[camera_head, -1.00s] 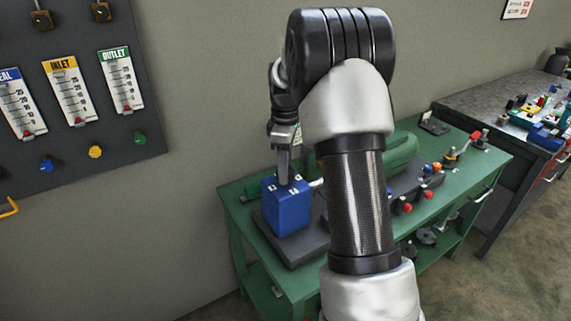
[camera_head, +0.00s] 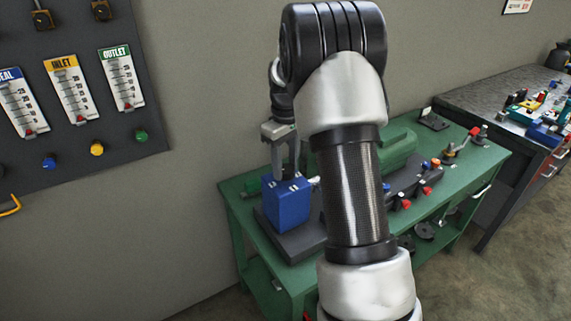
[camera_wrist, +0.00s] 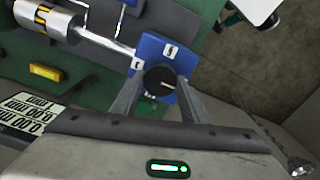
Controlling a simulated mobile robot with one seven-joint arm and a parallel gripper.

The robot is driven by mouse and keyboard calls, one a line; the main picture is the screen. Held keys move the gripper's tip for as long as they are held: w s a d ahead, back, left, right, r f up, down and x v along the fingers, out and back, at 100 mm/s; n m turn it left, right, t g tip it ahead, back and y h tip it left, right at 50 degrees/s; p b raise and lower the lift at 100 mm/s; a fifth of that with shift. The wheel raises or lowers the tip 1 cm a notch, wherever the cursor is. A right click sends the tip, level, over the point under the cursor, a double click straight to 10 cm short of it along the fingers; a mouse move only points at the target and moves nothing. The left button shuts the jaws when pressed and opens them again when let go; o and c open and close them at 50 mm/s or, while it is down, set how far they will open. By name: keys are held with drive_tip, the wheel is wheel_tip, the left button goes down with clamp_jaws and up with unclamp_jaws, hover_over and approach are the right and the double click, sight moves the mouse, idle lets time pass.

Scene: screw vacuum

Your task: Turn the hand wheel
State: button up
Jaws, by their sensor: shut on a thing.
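The hand wheel (camera_wrist: 159,81) is a small round black knob with a light line across it, on top of a blue box (camera_wrist: 150,50). In the head view the blue box (camera_head: 288,208) stands on a dark base on the green bench, and the wheel is hardly visible. My gripper (camera_wrist: 161,88) points down onto the box with one finger on each side of the wheel, shut on it. The gripper (camera_head: 286,178) also shows from the side in the head view. White labels sit around the wheel.
A gauge board (camera_head: 75,135) hangs on the wall at left. A grey workbench (camera_head: 472,98) stands at right. My arm hides part of the bench.

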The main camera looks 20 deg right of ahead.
sight(286, 169)
idle(0.3)
drive_tip(key=o, duration=1.1)
wheel_tip(286, 169, up, 18)
drive_tip(key=shift+f+p, duration=0.25)
drive_tip(key=shift+p, duration=0.3)
